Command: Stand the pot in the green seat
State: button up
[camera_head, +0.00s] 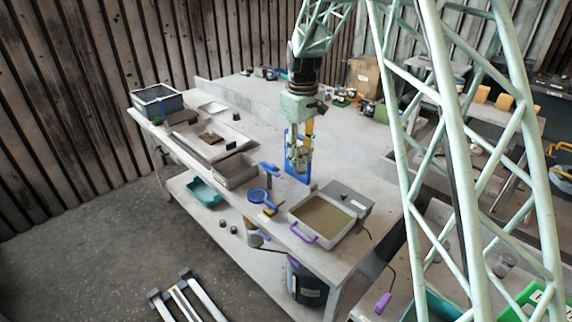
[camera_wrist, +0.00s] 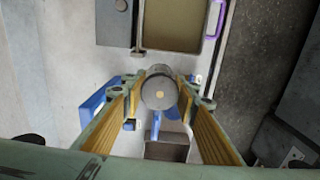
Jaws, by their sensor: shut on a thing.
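My gripper (camera_head: 299,158) points down over the near middle of the long workbench. In the wrist view its yellow-lined fingers (camera_wrist: 159,92) are closed on a round grey piece (camera_wrist: 158,91) with a small pale spot at its centre, seen end-on; it looks like the pot. How far it hangs above the bench is hard to tell. A blue upright frame (camera_head: 290,148) stands right behind the gripper. Small green pieces (camera_head: 341,102) lie at the far side of the bench; I cannot tell whether one is the green seat.
A shallow tray with tan filling and a purple handle (camera_head: 303,233) sits at the near end beside a grey box (camera_head: 350,197). A blue dipper (camera_head: 257,196) and an open grey box (camera_head: 236,172) line the front edge.

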jog(key=s+d+r+m+b, duration=0.3)
jog(key=s+d+m+b, duration=0.3)
jog(key=s+d, duration=0.3)
jog(key=shift+s+d+m, duration=0.3)
jog(key=shift+d+m, duration=0.1)
jog(key=shift+m, duration=0.5)
jog(key=shift+s+d, duration=0.1)
jog(key=shift+d, duration=0.05)
